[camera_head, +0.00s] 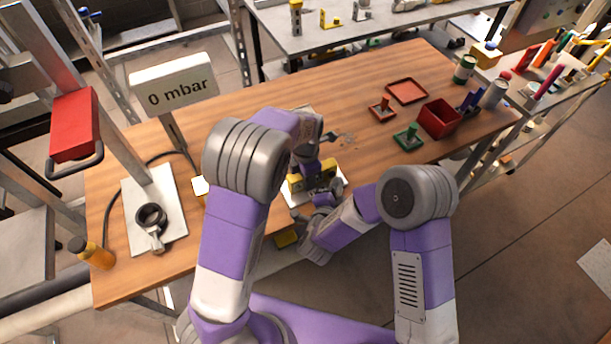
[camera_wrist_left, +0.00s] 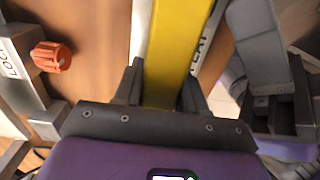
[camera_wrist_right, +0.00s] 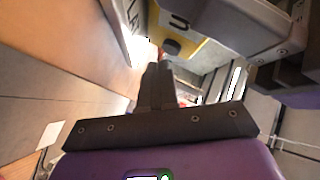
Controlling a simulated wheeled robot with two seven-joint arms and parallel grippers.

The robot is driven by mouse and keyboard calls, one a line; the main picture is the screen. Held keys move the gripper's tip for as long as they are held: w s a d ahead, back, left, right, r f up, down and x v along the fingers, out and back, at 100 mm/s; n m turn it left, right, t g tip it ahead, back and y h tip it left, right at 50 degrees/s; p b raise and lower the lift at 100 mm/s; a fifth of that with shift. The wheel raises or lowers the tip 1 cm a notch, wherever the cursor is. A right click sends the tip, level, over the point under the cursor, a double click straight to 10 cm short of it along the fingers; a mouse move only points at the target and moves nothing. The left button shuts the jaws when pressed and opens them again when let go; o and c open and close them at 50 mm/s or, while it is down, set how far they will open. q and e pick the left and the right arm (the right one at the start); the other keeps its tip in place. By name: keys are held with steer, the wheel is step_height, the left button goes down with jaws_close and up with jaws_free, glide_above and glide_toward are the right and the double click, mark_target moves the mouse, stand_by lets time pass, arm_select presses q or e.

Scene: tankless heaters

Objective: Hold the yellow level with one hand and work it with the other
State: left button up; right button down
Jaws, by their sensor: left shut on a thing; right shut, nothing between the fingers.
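The yellow level (camera_head: 297,182) is at the table's front edge, over a white plate, partly covered by my arms in the head view. In the left wrist view it is a long yellow bar (camera_wrist_left: 177,50) between the fingers of my left gripper (camera_wrist_left: 160,88), which is shut on it. My right gripper (camera_wrist_right: 159,80) is shut and empty, its fingertips close to a yellow part (camera_wrist_right: 196,48) with a dark round piece. I cannot tell whether they touch. The right gripper also shows beside the bar in the left wrist view (camera_wrist_left: 280,105).
An orange knob (camera_wrist_left: 51,57) sits on a grey part marked LOCK. A "0 mbar" display (camera_head: 175,85) and a plate with a dark ring (camera_head: 151,216) stand left. A red bin (camera_head: 440,118), red tray (camera_head: 407,90) and green piece (camera_head: 408,138) lie right. The back-middle wood is clear.

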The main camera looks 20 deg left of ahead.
steer(key=shift+w+a, duration=0.1)
stand_by(0.6)
steer(key=shift+w+a, duration=0.2)
steer(key=shift+w, duration=0.05)
steer(key=shift+w+a, duration=0.15)
stand_by(0.5)
steer(key=shift+s+d, duration=0.45)
steer(key=shift+s, duration=0.05)
steer(key=s+d, duration=0.4)
steer(key=shift+s, duration=0.25)
stand_by(0.4)
